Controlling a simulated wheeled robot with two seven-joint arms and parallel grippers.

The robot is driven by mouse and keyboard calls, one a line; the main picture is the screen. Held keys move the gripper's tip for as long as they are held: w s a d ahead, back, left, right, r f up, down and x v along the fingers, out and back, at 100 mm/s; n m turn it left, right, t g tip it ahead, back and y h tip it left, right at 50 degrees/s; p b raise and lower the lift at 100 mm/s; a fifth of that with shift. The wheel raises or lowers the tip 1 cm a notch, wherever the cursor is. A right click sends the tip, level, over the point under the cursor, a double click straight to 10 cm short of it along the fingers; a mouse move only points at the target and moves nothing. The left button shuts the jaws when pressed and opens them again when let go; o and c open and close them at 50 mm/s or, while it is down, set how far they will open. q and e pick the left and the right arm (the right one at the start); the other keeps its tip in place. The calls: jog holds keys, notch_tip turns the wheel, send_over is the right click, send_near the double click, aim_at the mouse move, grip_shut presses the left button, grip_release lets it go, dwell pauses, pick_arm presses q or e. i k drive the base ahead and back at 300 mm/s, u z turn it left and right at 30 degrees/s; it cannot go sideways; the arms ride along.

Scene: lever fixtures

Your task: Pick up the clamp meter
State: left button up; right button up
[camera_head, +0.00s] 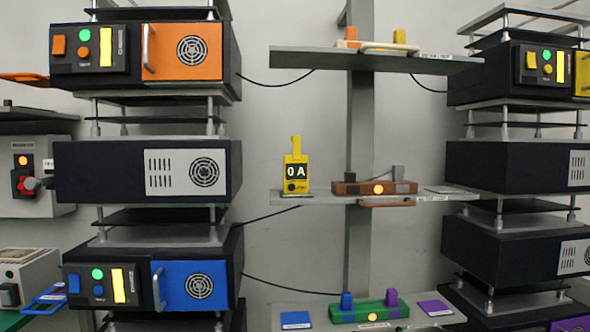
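The clamp meter (296,174) is a small yellow device with a dark display reading "0 A", a black dial below it and a yellow upright part on top. It stands upright at the left end of the middle shelf (320,198), on a thin plate. Nothing touches it from above, and it is fully visible. Neither of my grippers shows in the head view.
A brown block with an orange light (375,188) sits right of the meter on the same shelf. An upper shelf (300,60) and a lower shelf with a green block (369,311) share the post. Equipment stacks (150,170) flank both sides; cables hang between.

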aim_at(295, 165)
jog(key=u, duration=0.75)
jog(key=i, duration=1.05)
jog(key=z, duration=0.3)
